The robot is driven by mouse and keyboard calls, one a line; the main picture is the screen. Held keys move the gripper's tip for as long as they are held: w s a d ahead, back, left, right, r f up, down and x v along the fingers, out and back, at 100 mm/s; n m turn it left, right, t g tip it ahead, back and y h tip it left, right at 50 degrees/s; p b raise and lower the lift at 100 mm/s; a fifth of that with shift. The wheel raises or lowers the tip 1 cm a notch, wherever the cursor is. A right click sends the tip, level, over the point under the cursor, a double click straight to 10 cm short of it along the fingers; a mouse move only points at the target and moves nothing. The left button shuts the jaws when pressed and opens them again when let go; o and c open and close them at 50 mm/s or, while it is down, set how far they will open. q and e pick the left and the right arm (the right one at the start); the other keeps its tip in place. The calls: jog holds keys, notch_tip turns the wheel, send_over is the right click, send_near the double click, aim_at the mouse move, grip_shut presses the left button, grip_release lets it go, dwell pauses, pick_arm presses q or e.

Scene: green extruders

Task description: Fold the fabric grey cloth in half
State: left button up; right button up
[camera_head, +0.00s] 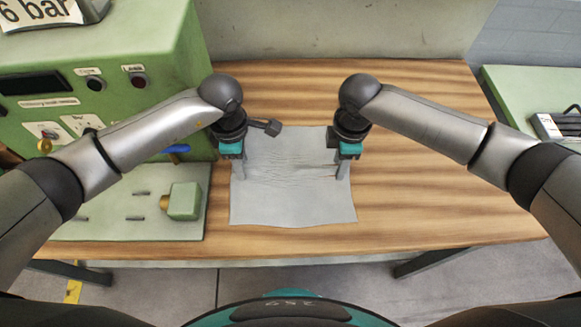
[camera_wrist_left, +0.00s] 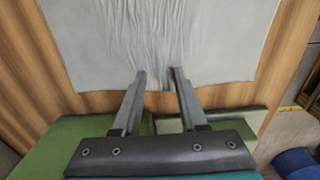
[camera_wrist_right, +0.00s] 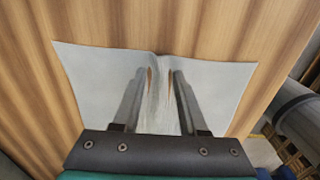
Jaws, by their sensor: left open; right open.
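The grey cloth (camera_head: 293,200) lies spread on the wooden table in front of me, with wrinkles running across its middle between my grippers. My left gripper (camera_head: 238,178) is over the cloth's left edge, fingers pointing down. In the left wrist view its open fingers (camera_wrist_left: 158,74) stand apart on either side of wrinkles at the edge of the cloth (camera_wrist_left: 215,40). My right gripper (camera_head: 341,172) is over the cloth's right side. In the right wrist view its open fingers (camera_wrist_right: 161,74) stand apart with a raised crease of the cloth (camera_wrist_right: 95,75) between them. Contact is unclear.
A green machine (camera_head: 100,90) with switches stands at the left, its base plate (camera_head: 140,230) beside the cloth. A green surface (camera_head: 520,85) with a dark device (camera_head: 560,122) is at the far right. The wooden table (camera_head: 430,200) is clear right of the cloth.

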pick_arm(q)
jog(key=c, duration=0.6)
pick_arm(e)
jog(key=c, duration=0.6)
pick_arm(q)
grip_shut()
pick_arm(e)
grip_shut()
